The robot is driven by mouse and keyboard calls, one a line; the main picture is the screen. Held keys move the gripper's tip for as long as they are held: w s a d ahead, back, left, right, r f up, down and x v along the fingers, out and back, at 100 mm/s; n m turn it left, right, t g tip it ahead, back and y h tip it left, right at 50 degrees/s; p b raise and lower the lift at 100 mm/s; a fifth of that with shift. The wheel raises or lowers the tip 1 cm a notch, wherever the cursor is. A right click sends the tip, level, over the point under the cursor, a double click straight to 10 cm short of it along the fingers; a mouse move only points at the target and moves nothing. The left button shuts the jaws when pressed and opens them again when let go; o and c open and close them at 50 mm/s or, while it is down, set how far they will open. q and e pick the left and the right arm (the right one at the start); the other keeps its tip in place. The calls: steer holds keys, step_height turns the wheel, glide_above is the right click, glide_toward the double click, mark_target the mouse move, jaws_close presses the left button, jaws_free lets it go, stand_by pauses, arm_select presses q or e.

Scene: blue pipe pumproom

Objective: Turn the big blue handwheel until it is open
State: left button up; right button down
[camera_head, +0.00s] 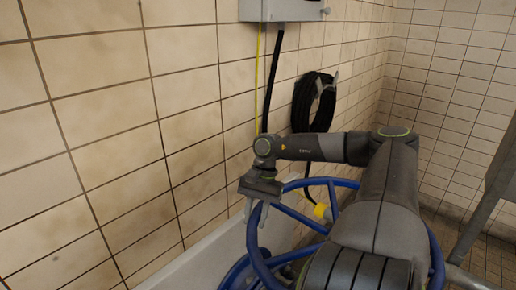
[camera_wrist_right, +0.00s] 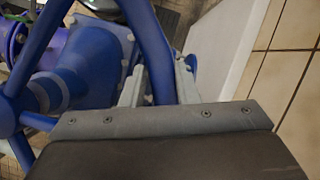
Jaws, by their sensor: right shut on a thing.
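The big blue handwheel (camera_head: 253,243) stands in the lower middle of the head view, with its rim and spokes partly hidden behind my right arm. My right gripper (camera_head: 256,211) points down at the rim's left side and is shut on it. In the right wrist view the rim (camera_wrist_right: 152,42) passes between the two fingers of the gripper (camera_wrist_right: 159,84). The wheel's hub and a spoke show at the left of that view. My left gripper is not in view.
A tiled wall (camera_head: 110,130) runs close along the left. A black hose coil (camera_head: 301,105) hangs on it, below a grey box (camera_head: 284,9). A pale ledge (camera_head: 205,258) lies at the wall's foot. Blue pipework (camera_wrist_right: 90,62) sits behind the wheel. A grey metal frame (camera_head: 485,205) stands at right.

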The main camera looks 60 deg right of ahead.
mark_target(253, 231)
steer(key=a+n, duration=0.1)
steer(key=s+a+n, duration=0.1)
steer(key=a, duration=0.1)
steer(key=shift+s+g, duration=0.1)
steer(key=shift+g, duration=0.3)
steer(key=shift+s+a+r+n, duration=0.1)
steer(key=shift+s+a+n, duration=0.15)
steer(key=shift+a+n, duration=0.25)
steer(key=shift+a, duration=0.1)
